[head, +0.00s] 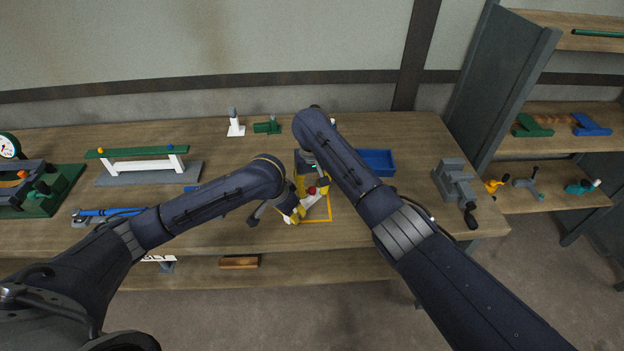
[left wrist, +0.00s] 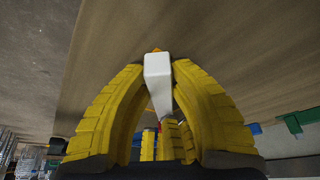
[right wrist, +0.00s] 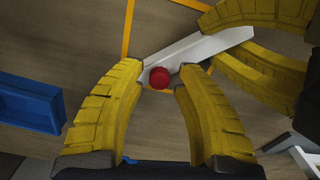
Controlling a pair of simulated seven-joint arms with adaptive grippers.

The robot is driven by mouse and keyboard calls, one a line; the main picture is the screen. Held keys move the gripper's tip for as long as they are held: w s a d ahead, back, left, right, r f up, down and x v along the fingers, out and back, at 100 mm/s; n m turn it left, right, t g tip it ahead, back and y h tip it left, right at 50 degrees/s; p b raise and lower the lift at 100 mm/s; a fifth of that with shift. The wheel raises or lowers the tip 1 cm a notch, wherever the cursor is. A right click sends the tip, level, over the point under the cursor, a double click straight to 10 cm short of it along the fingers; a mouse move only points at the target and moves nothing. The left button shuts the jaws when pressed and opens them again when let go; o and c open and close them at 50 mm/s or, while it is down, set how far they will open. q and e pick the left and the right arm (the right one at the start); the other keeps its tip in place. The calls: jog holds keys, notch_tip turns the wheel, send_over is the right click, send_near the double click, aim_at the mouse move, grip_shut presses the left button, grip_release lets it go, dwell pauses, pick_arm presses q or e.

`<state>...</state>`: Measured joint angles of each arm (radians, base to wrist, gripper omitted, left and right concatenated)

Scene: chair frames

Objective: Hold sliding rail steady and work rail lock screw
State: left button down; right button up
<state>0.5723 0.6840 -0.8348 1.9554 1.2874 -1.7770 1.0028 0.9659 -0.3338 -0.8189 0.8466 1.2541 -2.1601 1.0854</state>
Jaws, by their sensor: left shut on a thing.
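The white sliding rail (head: 314,200) lies inside a yellow outline on the bench. It also shows as a white bar in the left wrist view (left wrist: 158,75) and in the right wrist view (right wrist: 190,52). The rail lock screw has a red knob (right wrist: 159,77) on the rail. My left gripper (head: 291,207) is shut on one end of the rail; its yellow fingers (right wrist: 245,38) lie on both sides of it. My right gripper (right wrist: 161,80) is open, its fingertips either side of the red knob, with gaps visible. My right forearm partly hides it in the head view.
A blue tray (head: 375,161) stands just right of my right gripper. A grey vise (head: 455,185) is at the bench's right end. A green and white stand (head: 140,160) and blue tools (head: 110,213) are at left. A small white stand (head: 235,125) and green block (head: 267,127) are at the back.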

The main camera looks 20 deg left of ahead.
pick_arm(q)
jog(key=shift+f, duration=0.1)
pick_arm(e)
notch_tip(320, 180, up, 12)
dwell(0.5)
jog(key=shift+f, duration=0.1)
pick_arm(q)
jog(key=c, duration=1.2)
grip_release()
jog(key=shift+o, duration=0.2)
jog(key=shift+r, duration=0.2)
jog(key=v, duration=1.1)
jog(key=shift+s+r, duration=0.15)
jog(key=shift+r, duration=0.2)
